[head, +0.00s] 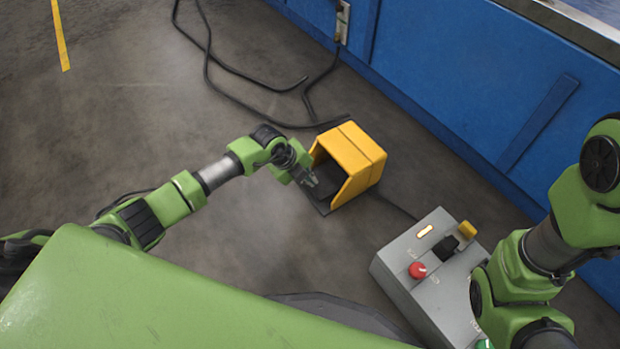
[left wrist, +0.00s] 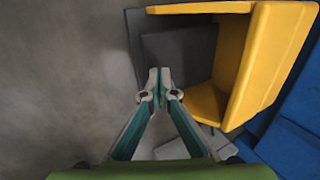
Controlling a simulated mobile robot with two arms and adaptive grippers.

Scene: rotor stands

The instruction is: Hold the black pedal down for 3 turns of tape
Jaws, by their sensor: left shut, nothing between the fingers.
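The black pedal (head: 327,186) sits on the floor inside a yellow guard (head: 352,157), whose open side faces my left arm. It also shows in the left wrist view as a dark plate (left wrist: 182,58) beside the yellow guard wall (left wrist: 247,65). My left gripper (head: 312,181) is at the guard's open mouth, its fingers shut and empty. In the left wrist view its closed fingertips (left wrist: 160,76) overlap the near edge of the pedal. I cannot tell whether they touch it. My right gripper is out of view. No tape is visible.
A grey control box (head: 395,278) with a red button (head: 417,270), a lit yellow indicator and a black switch stands to the right of the pedal. Black cables (head: 240,73) lie on the floor behind. A blue panel wall (head: 470,75) bounds the right. Floor left of the guard is clear.

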